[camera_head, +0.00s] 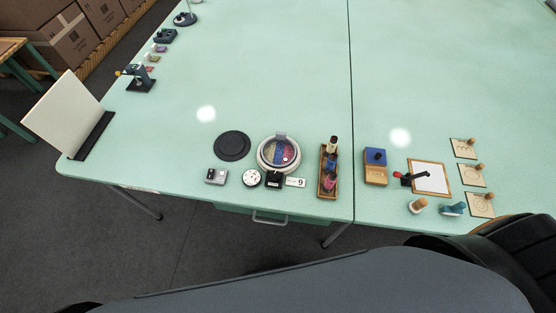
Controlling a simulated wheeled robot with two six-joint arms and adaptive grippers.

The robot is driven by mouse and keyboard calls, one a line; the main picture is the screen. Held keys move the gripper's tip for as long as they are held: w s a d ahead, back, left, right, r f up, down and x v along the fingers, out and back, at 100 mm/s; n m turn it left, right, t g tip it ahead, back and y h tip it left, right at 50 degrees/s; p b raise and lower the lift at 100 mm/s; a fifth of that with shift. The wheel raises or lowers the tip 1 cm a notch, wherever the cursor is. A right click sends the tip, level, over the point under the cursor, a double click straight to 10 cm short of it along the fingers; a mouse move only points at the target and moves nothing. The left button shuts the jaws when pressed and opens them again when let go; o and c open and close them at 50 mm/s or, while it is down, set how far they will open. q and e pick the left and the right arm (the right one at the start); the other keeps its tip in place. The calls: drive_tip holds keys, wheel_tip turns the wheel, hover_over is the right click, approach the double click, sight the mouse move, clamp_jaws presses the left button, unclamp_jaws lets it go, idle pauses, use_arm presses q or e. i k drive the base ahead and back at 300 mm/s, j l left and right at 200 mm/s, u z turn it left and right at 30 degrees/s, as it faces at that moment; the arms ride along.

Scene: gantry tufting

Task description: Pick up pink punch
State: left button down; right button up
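A small pink item (330,184), which looks like the pink punch, is at the near end of a narrow wooden rack (322,190) on the pale green table. A dark blue item (331,161) and a cream and dark item (333,145) stand behind it in the same rack. Its exact shape is too small to make out. Neither of my grippers shows in the head view.
Left of the rack are a round tray of coloured material (262,161), a black disc (232,146) and a white card marked 9 (295,182). Right of it are a blue and wooden block (375,166), a framed white board (429,177) and several stamps. The table behind is mostly clear.

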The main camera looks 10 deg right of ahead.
sight(328, 184)
drive_tip(key=z, duration=1)
